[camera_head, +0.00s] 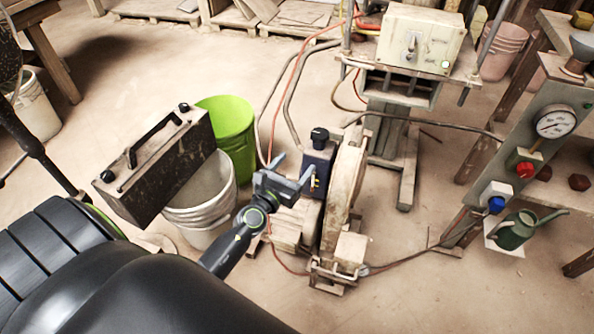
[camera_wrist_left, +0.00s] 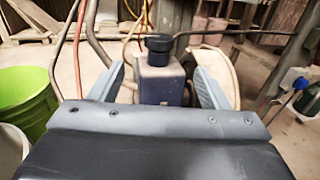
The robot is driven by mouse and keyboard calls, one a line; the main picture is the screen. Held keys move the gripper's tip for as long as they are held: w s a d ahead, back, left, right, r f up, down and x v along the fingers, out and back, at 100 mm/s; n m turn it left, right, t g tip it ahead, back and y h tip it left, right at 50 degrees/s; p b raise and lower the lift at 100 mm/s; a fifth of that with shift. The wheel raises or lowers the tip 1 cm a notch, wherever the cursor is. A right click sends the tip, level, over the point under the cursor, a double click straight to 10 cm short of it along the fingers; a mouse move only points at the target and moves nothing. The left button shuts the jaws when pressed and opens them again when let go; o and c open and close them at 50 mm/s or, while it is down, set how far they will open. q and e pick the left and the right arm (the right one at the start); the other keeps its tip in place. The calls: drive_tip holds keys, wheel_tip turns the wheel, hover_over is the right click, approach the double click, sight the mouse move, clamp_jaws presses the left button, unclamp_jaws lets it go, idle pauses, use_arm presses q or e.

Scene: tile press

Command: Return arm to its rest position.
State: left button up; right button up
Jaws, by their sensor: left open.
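My left gripper (camera_head: 292,172) is open in the head view, with its arm coming up from the lower left. It is beside a dark blue box with a black knob (camera_head: 318,150) on the grinder-like machine (camera_head: 343,195). In the left wrist view the two fingers (camera_wrist_left: 160,85) stand apart, with the blue box and its black knob (camera_wrist_left: 158,45) showing between them. Nothing shows clasped in the fingers; whether they touch the box I cannot tell. My right gripper is not in view.
A green bucket (camera_head: 232,125), a white bucket (camera_head: 200,190) and a dirty dark case with a handle (camera_head: 160,165) stand left of the gripper. Hoses and cables run behind it. A gauge panel (camera_head: 535,150) and a watering can (camera_head: 515,230) stand at right.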

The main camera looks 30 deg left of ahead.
use_arm(q)
drive_tip(key=shift+s, duration=0.35)
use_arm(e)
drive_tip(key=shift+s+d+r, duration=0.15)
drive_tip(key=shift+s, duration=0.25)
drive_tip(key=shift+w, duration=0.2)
